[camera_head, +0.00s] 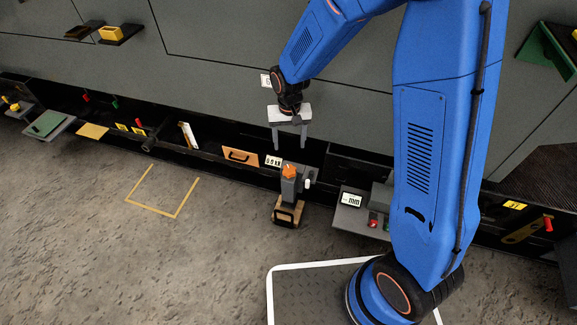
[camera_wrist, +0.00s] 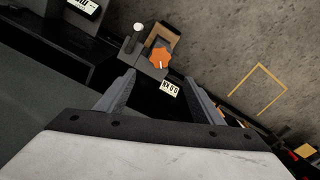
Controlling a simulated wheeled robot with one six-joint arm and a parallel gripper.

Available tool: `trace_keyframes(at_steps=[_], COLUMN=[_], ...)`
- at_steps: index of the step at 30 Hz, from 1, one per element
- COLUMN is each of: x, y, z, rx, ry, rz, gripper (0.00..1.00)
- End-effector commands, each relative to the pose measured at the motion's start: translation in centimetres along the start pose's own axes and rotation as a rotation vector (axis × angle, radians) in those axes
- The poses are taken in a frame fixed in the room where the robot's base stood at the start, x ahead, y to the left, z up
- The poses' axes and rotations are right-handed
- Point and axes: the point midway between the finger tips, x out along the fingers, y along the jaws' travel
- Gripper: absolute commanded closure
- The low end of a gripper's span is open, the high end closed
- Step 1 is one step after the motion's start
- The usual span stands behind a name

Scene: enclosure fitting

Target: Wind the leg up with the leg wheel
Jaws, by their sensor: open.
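The leg wheel is an orange lobed knob (camera_head: 289,171) on top of a grey upright post (camera_head: 290,187). The wheel also shows in the wrist view (camera_wrist: 160,58), top centre, with a small white mark on its edge. The post stands over a wooden block with a black frame (camera_head: 287,214) on the floor. A light-coloured peg (camera_head: 307,183) sticks out at the post's right. My gripper (camera_head: 290,148) is open and empty, pointing down above and behind the wheel, apart from it. In the wrist view the wheel lies beyond the fingertips (camera_wrist: 168,86), between their lines.
A white readout plate (camera_head: 273,161) sits just left of the wheel. A wooden panel with a black handle (camera_head: 240,157) is farther left. A shelf with an "mm" display (camera_head: 352,200) and red button (camera_head: 373,219) stands at right. Yellow lines (camera_head: 150,208) mark open floor.

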Motion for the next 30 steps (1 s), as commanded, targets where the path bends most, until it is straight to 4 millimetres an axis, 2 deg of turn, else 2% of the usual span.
trace_keyframes(at_steps=[3,18,24,30], x=[2.3,10.2,12.6,13.8], y=[0.1,0.0,0.0,0.0], z=[0.1,0.1,0.1,0.0], rx=[-0.001,-0.002,-0.002,-0.002], ry=[-0.005,-0.003,-0.003,-0.001], rz=[0.002,0.002,0.001,0.000], gripper=[0.39,0.39,0.39,0.39])
